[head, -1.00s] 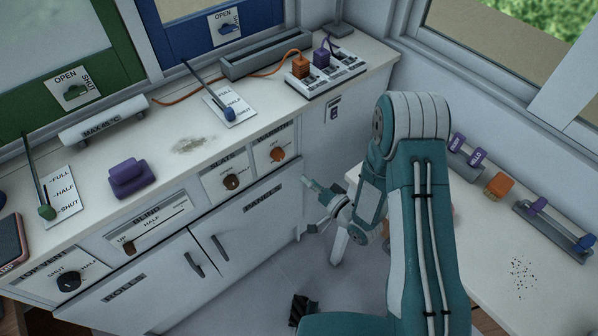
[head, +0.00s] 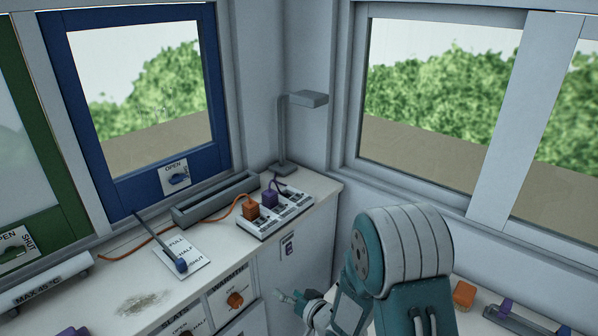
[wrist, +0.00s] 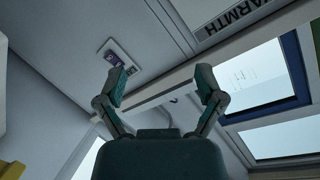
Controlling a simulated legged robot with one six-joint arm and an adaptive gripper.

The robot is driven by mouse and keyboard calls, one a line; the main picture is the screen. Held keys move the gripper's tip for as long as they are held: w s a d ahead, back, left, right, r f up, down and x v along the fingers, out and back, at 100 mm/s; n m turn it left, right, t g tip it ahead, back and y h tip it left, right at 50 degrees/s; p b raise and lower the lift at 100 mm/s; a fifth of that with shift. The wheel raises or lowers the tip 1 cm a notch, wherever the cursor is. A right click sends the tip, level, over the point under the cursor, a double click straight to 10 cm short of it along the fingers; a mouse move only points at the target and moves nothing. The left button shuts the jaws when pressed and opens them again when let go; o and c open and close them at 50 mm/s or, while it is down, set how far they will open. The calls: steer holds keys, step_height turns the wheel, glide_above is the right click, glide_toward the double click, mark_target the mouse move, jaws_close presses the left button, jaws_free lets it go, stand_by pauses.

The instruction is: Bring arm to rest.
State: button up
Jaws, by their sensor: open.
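My gripper (head: 291,297) is small and partly hidden at the bottom middle of the head view, in front of the counter's right end. My arm's large teal and white joint stands in front of part of the wrist. In the wrist view my gripper (wrist: 163,88) shows two teal-padded fingers spread apart with nothing between them. Past the fingers are the pale cabinet side and a small dark switch plate (wrist: 116,55).
The counter (head: 215,270) carries a socket strip (head: 275,218) with orange and purple plugs, a lever plate (head: 181,257) and a grey trough (head: 215,197). A lamp (head: 305,100) stands in the corner. An orange block (head: 464,294) sits on the right-hand table.

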steer(key=s+d+r+h, duration=0.2)
steer(key=d+r+h, duration=0.3)
steer(key=d+r, duration=0.25)
steer(key=s+d+r+h, duration=0.2)
steer(key=d+r+h, duration=0.3)
steer(key=r, duration=0.4)
steer(key=s+d+r+g, duration=0.2)
steer(key=s+d+r, duration=0.1)
steer(key=s, duration=0.8)
steer(key=s+d+r+m+g, duration=0.1)
steer(key=s+d+r+g, duration=0.1)
steer(key=s, duration=0.9)
steer(key=shift+s+d+r+g, duration=0.15)
steer(key=shift+d+r+g, duration=0.25)
steer(key=shift+r+g, duration=0.4)
